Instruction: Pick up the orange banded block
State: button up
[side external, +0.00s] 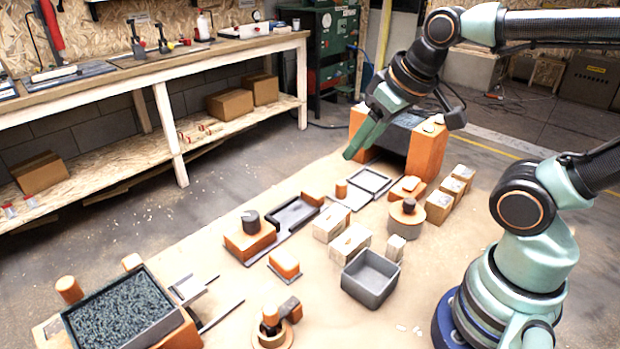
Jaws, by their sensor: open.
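My gripper (364,138) is in the air at the upper middle, in front of the orange arch with the dark top. Its pale green finger points down and left; the jaws are open and hold nothing that I can see. A small orange block (285,262) with a grey band along its lower edge lies on the sandy table, left of the grey open box. Another small orange block (407,187) lies farther back, near a round piece. I cannot tell for sure which is the banded one. My gripper is apart from both, above and behind the nearer one.
The grey open box (370,279), pale blocks (350,243) and a dark tray (295,214) crowd the middle. The orange arch (422,160) stands at the back. A gravel-filled tray (120,308) is front left. Bare table shows left of the nearer orange block.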

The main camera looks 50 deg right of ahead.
jog(key=shift+o, duration=0.3)
jog(key=o, duration=0.6)
jog(key=n+g, duration=0.6)
jog(key=n, duration=1.3)
send_over(331, 217)
notch_tip(331, 217, down, 12)
notch_tip(331, 217, down, 12)
jog(key=shift+r, duration=0.15)
